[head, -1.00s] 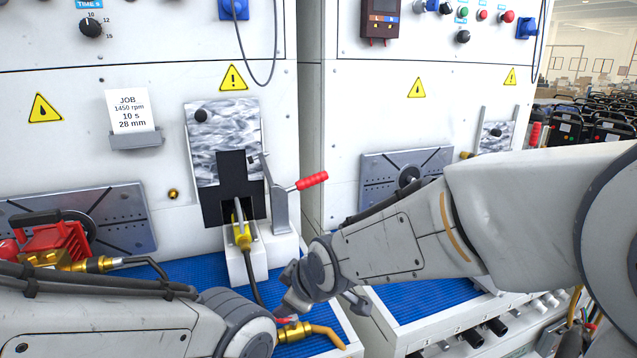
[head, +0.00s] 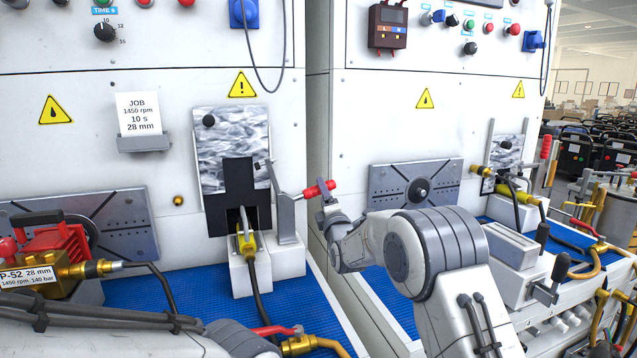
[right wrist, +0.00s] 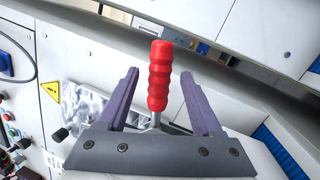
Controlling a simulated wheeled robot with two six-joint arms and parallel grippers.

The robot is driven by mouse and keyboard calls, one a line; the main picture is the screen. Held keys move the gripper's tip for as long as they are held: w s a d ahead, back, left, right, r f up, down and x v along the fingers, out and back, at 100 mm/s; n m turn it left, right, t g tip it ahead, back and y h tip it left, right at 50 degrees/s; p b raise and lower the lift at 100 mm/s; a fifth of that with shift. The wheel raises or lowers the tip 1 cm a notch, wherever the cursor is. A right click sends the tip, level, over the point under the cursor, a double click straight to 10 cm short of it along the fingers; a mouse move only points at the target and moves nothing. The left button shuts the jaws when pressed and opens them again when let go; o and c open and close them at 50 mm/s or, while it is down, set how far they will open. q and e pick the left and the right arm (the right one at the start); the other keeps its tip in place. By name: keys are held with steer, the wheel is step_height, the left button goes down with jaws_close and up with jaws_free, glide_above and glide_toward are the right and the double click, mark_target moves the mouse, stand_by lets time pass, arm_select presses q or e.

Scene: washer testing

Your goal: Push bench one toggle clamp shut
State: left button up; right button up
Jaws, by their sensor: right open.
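The toggle clamp's red handle (head: 319,189) sticks out to the right from its grey bracket (head: 286,208) on the left bench. In the right wrist view the red handle (right wrist: 160,76) stands between the two purple fingers of my right gripper (right wrist: 166,90). The fingers are apart, with a gap on each side of the handle. In the head view my right gripper (head: 328,207) is at the handle's outer end, its fingers hard to make out. My left arm lies along the lower left; its gripper does not show.
A yellow hose fitting (head: 246,243) stands in a white block left of the clamp. A red and brass pump (head: 55,257) sits at the left. A red-levered brass valve (head: 300,344) lies at the front. The blue mat (head: 210,285) is partly bare.

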steer(key=shift+p+x, duration=0.6)
steer(key=shift+x, duration=2.4)
jaws_close()
steer(key=shift+f, duration=0.1)
